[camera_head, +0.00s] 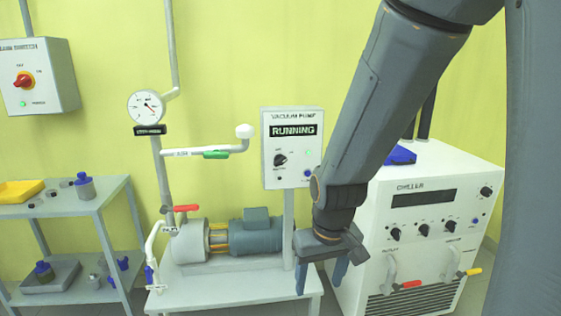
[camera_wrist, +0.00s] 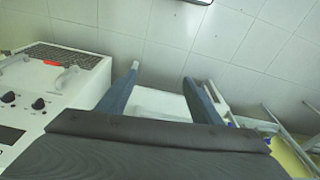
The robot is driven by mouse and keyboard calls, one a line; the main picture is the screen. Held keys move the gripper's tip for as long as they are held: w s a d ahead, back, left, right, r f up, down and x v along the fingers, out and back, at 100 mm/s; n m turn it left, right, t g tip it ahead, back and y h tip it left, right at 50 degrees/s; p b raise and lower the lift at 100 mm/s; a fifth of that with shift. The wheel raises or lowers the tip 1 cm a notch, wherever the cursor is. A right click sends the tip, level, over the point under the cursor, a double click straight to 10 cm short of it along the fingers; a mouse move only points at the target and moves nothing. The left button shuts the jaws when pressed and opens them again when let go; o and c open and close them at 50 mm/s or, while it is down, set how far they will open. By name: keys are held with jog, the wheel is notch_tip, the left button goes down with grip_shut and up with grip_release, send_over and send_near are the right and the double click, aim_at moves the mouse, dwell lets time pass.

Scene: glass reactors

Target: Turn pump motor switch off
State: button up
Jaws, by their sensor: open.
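The vacuum pump panel (camera_head: 292,190) stands on a post, and its display reads RUNNING. It has a black rotary knob (camera_head: 280,160), a green lit lamp and a blue button. The pump motor (camera_head: 256,235) is the grey-blue cylinder on the bench below. My gripper (camera_head: 320,275) points down near the bench's right end, below and right of the panel and apart from the knob. It is open and empty. In the wrist view my gripper (camera_wrist: 161,76) has its two fingers spread above a white surface. The panel cannot be made out in the wrist view.
A wall box (camera_head: 40,82) with a red knob, label partly cut off, hangs at the left. The chiller (camera_head: 425,225) stands close right of my gripper. A gauge (camera_head: 146,107) and pipes rise left of the panel. A shelf (camera_head: 75,208) stands at the left.

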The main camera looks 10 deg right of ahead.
jog(key=w+r+n+t+p, duration=0.1)
jog(key=w+r+t+p, duration=0.2)
jog(key=w, duration=0.9)
jog(key=w+r+n+t+p, duration=0.1)
jog(key=w+t+p, duration=0.3)
jog(key=w, duration=0.7)
jog(key=n+t+h+p, duration=0.1)
jog(key=n+t+p, duration=0.25)
jog(key=t, duration=0.55)
send_near(280, 162)
jog(key=w, duration=0.2)
jog(key=shift+m, duration=0.35)
jog(key=w+p, duration=0.1)
jog(key=w, duration=0.1)
jog(key=w+p, duration=0.1)
jog(key=w, duration=0.1)
jog(key=w+p, duration=0.1)
jog(key=w, duration=0.2)
jog(key=shift+d, duration=0.3)
jog(key=c, duration=1.1)
